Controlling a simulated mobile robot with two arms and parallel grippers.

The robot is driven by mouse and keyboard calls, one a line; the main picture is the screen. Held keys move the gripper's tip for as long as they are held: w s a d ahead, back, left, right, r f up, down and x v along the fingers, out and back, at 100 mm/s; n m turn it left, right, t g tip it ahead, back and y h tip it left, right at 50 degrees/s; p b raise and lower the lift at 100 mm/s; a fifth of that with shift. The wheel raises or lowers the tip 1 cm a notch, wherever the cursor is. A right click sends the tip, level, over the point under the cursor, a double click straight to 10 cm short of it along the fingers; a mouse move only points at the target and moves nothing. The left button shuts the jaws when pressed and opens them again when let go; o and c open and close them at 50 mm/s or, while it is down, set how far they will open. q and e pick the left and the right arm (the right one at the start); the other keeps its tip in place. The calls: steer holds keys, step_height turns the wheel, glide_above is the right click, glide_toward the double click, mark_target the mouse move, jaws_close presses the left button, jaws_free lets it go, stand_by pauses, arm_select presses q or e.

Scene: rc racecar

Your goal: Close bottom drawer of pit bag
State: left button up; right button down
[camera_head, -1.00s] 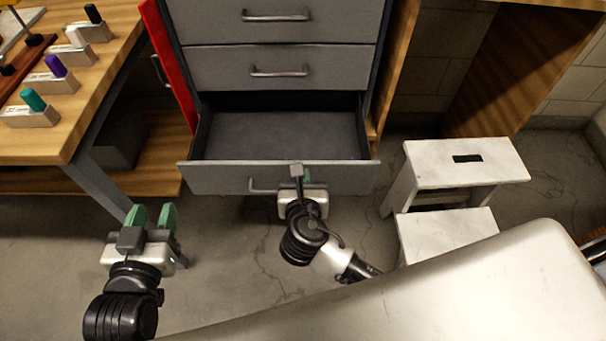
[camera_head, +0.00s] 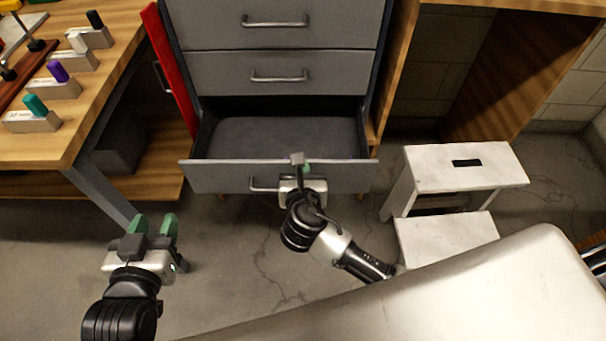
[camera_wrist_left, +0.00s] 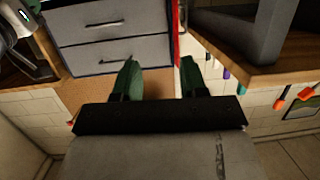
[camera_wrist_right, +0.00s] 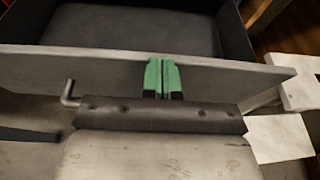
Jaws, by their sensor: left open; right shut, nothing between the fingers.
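The grey bottom drawer (camera_head: 225,177) of the pit bag is pulled open, and its empty inside shows in the head view. Its front panel also shows in the right wrist view (camera_wrist_right: 215,75), with part of the bar handle (camera_wrist_right: 69,95) at left. My right gripper (camera_head: 304,170) is shut and empty, its green fingertips at the outer face of the drawer front, right of the handle's left end; in the right wrist view the fingers (camera_wrist_right: 162,76) overlap the panel. My left gripper (camera_head: 154,224) is open and empty, low over the floor, left of the drawer. Whether the right fingers touch is unclear.
The upper drawers (camera_head: 280,72) are shut. A white step stool (camera_head: 425,165) stands right of the drawer. A wooden workbench (camera_head: 85,125) with several coloured-handled tools is at left. A red panel (camera_head: 168,70) is beside the cabinet. Open floor lies in front.

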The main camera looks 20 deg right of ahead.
arm_select(q)
steer(key=s+a+f+g+y+p, duration=0.2)
steer(key=s+a+f+g, duration=0.1)
steer(key=s+f+g, duration=0.3)
steer(key=shift+s+f+g, duration=0.25)
steer(key=shift+s+g, duration=0.3)
steer(key=shift+g, duration=0.25)
arm_select(e)
steer(key=w+d, duration=0.2)
steer(key=w, duration=0.6)
steer(key=w+d, duration=0.3)
steer(key=w, duration=0.6)
steer(key=shift+w, duration=0.15)
arm_select(q)
steer(key=shift+p, duration=0.3)
